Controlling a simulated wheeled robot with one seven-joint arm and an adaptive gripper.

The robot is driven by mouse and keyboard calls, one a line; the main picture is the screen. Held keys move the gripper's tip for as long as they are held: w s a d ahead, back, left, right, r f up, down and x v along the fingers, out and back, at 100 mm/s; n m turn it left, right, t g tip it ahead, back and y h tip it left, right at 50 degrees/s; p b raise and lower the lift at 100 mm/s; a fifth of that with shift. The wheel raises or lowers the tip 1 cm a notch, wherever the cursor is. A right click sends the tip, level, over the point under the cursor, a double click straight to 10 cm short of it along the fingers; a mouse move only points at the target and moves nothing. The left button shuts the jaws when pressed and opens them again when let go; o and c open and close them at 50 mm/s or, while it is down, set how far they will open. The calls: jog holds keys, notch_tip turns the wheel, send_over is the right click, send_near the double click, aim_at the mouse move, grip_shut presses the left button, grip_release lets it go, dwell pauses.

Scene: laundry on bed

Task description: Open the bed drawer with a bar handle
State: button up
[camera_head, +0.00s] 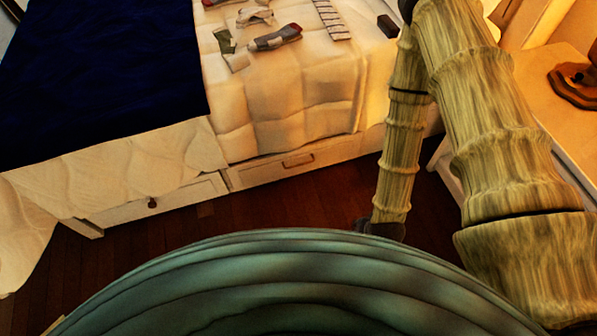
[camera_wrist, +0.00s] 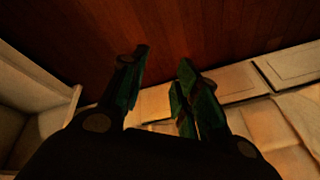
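The bed drawer with a bar handle (camera_head: 262,171) is a white front low in the bed's side, and it looks shut. Its small bar handle (camera_head: 298,160) sits near the middle of that front. A second bed drawer (camera_head: 180,198) to the left has a round dark knob (camera_head: 152,203). My gripper (camera_head: 378,229) hangs low over the floor, right of the bar handle and apart from it, partly hidden behind my own body. In the wrist view its two green fingers (camera_wrist: 163,72) are spread with nothing between them. Pale drawer fronts (camera_wrist: 290,63) show at the right there.
The bed (camera_head: 285,95) has a quilted cover, a dark blue blanket (camera_head: 100,70) and several small items on top. A light wooden nightstand (camera_head: 545,110) stands right of my arm. Dark wood floor (camera_head: 290,205) lies clear before the drawers.

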jog(key=w+a+f+m+t+y+b, duration=0.1)
jog(key=w+a+f+m+t+b, duration=0.2)
jog(key=w+f+b, duration=0.45)
jog(key=w+a+f+m+t+b, duration=0.2)
jog(key=w+a+f+b, duration=0.3)
jog(key=w+f+b, duration=0.3)
jog(key=m+t+y+b, duration=0.3)
jog(key=m+t+b, duration=0.25)
jog(key=b, duration=0.95)
send_near(299, 165)
jog(key=shift+t, duration=0.25)
jog(key=shift+f+b+x, duration=0.15)
jog(key=shift+b+x, duration=1.15)
jog(key=shift+x, duration=1.35)
jog(key=shift+f+b+x, duration=0.2)
jog(key=shift+b+x, duration=1.1)
jog(key=shift+x, duration=1.35)
jog(key=shift+s, duration=0.1)
grip_shut()
